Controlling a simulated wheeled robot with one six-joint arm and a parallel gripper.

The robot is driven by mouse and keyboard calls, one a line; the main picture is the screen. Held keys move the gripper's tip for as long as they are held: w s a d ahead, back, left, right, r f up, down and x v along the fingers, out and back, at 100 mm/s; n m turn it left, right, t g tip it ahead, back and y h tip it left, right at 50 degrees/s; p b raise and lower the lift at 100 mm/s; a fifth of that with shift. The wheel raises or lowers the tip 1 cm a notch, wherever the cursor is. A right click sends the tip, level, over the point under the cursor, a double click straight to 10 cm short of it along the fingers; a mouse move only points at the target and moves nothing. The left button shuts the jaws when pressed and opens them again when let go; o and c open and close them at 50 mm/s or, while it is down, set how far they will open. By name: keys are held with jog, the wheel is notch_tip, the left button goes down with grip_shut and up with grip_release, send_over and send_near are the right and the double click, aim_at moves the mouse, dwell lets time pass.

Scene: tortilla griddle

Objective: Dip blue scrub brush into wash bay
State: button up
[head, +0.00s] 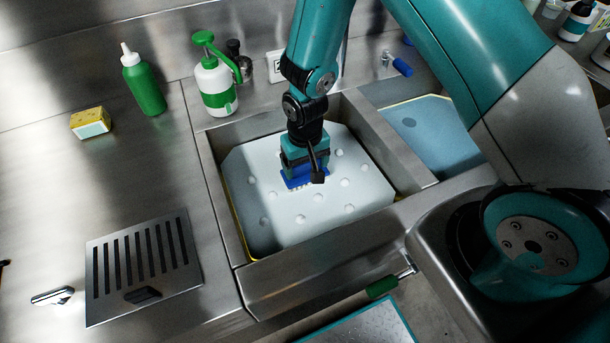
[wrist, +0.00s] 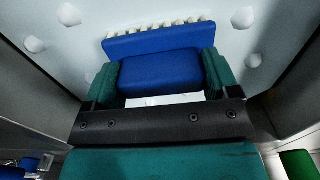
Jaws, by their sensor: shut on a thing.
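The blue scrub brush (head: 306,180) is held in my gripper (head: 306,162), over the wash bay (head: 245,210) in the head view. The bay is a steel basin filled with a pale, soapy-looking surface dotted with white bubbles. The brush's pale bristles show along its lower edge, at or close above that surface; I cannot tell whether they touch. In the wrist view the blue brush (wrist: 160,68) sits between the two teal fingers of my gripper (wrist: 160,80), its bristles on the far side. The arm hides part of the bay's back edge.
A second bay with blue liquid (head: 430,135) lies to the right. Behind stand a green-and-white pump bottle (head: 215,88) and a green squeeze bottle (head: 144,82). A yellow sponge (head: 91,123) and a slotted drain plate (head: 145,268) are on the left counter.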

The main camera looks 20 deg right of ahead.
notch_tip(320, 180, up, 12)
jog(key=p, duration=0.8)
jog(key=shift+p, duration=0.4)
